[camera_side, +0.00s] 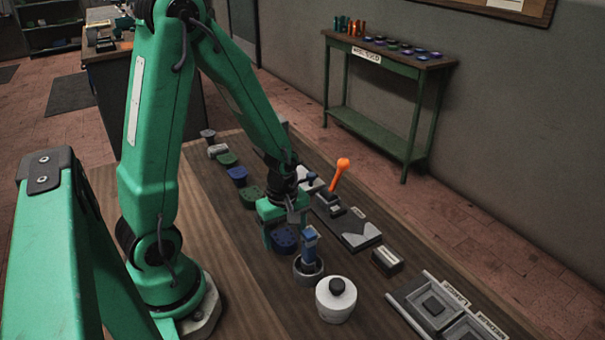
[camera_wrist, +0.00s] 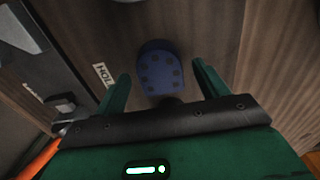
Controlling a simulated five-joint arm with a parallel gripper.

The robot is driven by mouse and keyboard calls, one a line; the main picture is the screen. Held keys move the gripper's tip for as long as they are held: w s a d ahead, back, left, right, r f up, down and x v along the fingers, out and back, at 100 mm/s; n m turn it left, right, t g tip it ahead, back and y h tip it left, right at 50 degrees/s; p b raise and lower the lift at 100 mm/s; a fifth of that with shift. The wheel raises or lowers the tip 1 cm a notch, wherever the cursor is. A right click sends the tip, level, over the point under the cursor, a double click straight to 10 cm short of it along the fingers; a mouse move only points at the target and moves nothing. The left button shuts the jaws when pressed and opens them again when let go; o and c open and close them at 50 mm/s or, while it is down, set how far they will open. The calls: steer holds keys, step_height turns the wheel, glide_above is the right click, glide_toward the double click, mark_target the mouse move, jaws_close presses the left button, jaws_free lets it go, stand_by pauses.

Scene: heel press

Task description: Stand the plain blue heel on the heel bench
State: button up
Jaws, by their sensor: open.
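My gripper (camera_side: 285,229) points down over the row of parts and is open. In the wrist view its two green fingers (camera_wrist: 163,84) are spread, with a blue heel (camera_wrist: 160,72) showing beyond and between their tips. This heel has a ring of dark dots on its top. In the side view the same blue heel (camera_side: 284,241) sits on the dark strip, partly hidden by the fingers; I cannot tell any contact. Another blue heel (camera_side: 238,174) stands farther back in the row; its top detail is too small to tell. I cannot tell which thing is the heel bench.
Green heels (camera_side: 252,194) and a grey one stand behind. A blue tool in a round grey cup (camera_side: 308,270) and a white jar (camera_side: 336,302) stand close in front. A press with an orange lever (camera_side: 340,174) is to the right. Labelled trays (camera_side: 440,305) lie front right.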

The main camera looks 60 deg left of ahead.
step_height(320, 180, up, 11)
stand_by(0.8)
steer(key=shift+r, duration=0.15)
stand_by(0.3)
step_height(320, 180, up, 6)
steer(key=r+m+t, duration=0.1)
steer(key=m+t, duration=0.2)
steer(key=m, duration=0.5)
glide_above(285, 237)
steer(key=s+d, duration=0.2)
steer(key=d, duration=0.1)
steer(key=s+d+r+m+t, duration=0.2)
steer(key=r+m, duration=0.3)
steer(key=m, duration=0.5)
steer(key=shift+s+d+t, duration=0.3)
steer(key=shift+s, duration=0.3)
